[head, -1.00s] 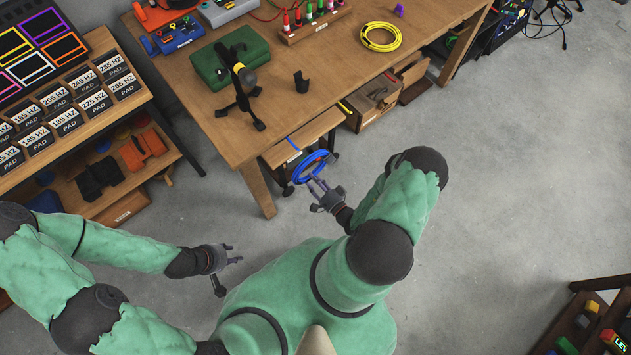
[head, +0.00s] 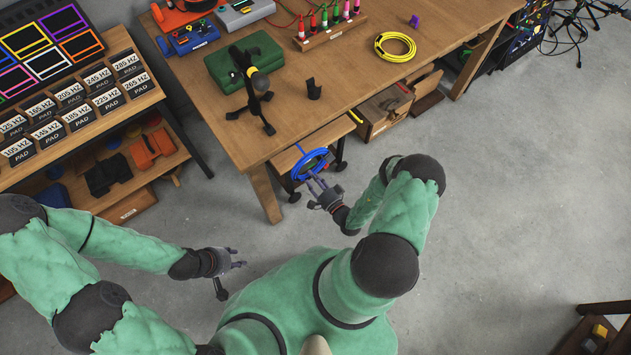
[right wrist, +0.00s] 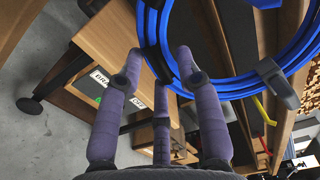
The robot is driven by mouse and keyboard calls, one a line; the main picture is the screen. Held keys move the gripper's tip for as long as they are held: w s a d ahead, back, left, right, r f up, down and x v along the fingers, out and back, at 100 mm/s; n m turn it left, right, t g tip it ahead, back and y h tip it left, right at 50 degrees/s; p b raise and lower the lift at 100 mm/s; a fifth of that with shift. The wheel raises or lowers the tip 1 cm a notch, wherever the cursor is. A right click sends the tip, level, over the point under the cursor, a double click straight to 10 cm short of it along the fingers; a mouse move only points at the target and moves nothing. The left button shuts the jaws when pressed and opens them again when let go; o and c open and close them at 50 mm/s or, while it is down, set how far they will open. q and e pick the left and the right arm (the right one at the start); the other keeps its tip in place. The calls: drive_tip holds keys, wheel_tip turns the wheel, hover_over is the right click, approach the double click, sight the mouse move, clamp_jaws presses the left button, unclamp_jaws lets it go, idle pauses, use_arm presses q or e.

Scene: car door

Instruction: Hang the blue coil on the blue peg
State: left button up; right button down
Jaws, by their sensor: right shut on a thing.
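The blue coil (head: 325,155) hangs from my right gripper (head: 314,180) in front of the workbench edge. In the right wrist view the fingers (right wrist: 160,72) close on the coil (right wrist: 222,86) at its black strap. A grey clip (right wrist: 278,84) sits on the coil's right side. The blue peg (head: 299,149) shows as a short blue bar just behind the coil's upper left in the head view. I cannot tell whether the coil is around it or only in front. My left gripper (head: 239,258) is empty and open, low at the left.
A small wheeled wooden cabinet (head: 284,160) stands under the workbench (head: 215,110). A yellow peg (head: 355,116) is to the right along the edge. A yellow coil (head: 394,46) and a black stand (head: 255,90) are on top.

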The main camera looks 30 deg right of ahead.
drive_tip(key=shift+w+a+f+b, duration=0.1)
drive_tip(key=shift+w+f+b, duration=0.2)
drive_tip(key=shift+w, duration=0.5)
drive_tip(key=shift+w+f+b, duration=0.25)
drive_tip(key=shift+w+b, duration=0.2)
drive_tip(key=shift+w, duration=0.35)
drive_tip(key=shift+w+a+f+b, duration=0.1)
drive_tip(key=shift+w+f+b, duration=0.2)
drive_tip(key=shift+w, duration=0.5)
drive_tip(key=c, duration=0.8)
unclamp_jaws()
drive_tip(key=shift+o, duration=0.2)
drive_tip(key=shift+s, duration=0.1)
drive_tip(key=s+d, duration=0.1)
drive_tip(key=s, duration=1)
drive_tip(key=shift+s, duration=0.35)
drive_tip(key=shift+a, duration=0.1)
